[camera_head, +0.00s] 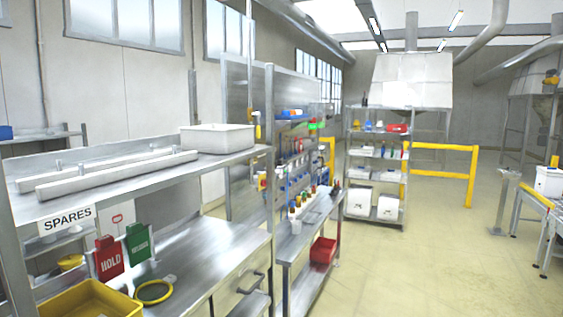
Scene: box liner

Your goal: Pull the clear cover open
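I cannot make out a clear cover with certainty in the head view. Neither of my grippers shows in this view. A steel workbench (215,245) with an upper shelf (130,185) stands close on the left. A drawer front with a dark handle (251,283) is under its worktop. A white bin (217,138) sits on the upper shelf.
A yellow bin (88,300) and red and green tags (109,258) are at the lower left. A tool bench with a red bin (323,250) stands beyond. A shelving rack (378,165) and yellow railing (440,148) are farther back. The floor (430,265) right of centre is clear.

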